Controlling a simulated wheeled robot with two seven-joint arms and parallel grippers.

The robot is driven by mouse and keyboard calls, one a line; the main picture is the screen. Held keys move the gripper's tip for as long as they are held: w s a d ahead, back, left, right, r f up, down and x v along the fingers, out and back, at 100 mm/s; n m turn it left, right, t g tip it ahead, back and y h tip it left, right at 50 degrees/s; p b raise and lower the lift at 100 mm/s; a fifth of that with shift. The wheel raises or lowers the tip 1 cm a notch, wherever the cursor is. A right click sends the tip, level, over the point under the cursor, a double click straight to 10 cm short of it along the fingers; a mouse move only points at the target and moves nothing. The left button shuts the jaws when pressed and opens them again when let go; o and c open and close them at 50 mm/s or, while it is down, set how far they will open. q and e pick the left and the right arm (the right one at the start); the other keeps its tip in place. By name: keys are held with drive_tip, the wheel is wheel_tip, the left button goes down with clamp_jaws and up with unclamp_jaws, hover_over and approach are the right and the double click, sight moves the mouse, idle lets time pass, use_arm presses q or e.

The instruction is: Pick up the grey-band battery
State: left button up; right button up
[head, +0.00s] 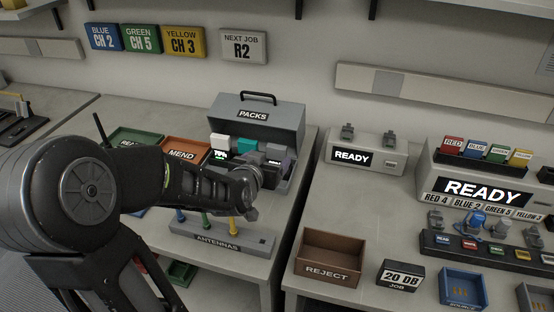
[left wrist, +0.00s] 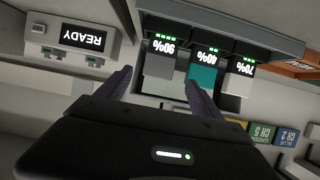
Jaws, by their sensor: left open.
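The PACKS case (head: 262,117) stands open at the back of the left bench with several batteries in it. The grey-band battery (head: 273,153) is at the right of the visible row, beside a teal one (head: 246,146) and a white one (head: 219,142). In the left wrist view, which is upside down, the grey battery (left wrist: 159,66) has a 90% display. My left gripper (left wrist: 160,92) is open there, its fingers pointing at the case, with the grey battery between them in the picture. I cannot tell the remaining gap. In the head view my wrist hides part of the case front.
The MEND tray (head: 186,150) and a green tray (head: 133,140) lie left of the case. The ANTENNAS rack (head: 222,241) stands in front, below my arm. A READY unit (head: 366,150) and the REJECT box (head: 329,258) are on the right bench.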

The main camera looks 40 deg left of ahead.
sight(276, 152)
use_arm(q)
drive_tip(key=shift+w+a+f, duration=0.1)
drive_tip(key=shift+w, duration=0.1)
drive_tip(key=shift+p+x, duration=0.45)
drive_tip(key=shift+x, duration=2.15)
drive_tip(key=shift+w, duration=0.1)
drive_tip(key=shift+c, duration=0.3)
drive_tip(key=c, duration=1.5)
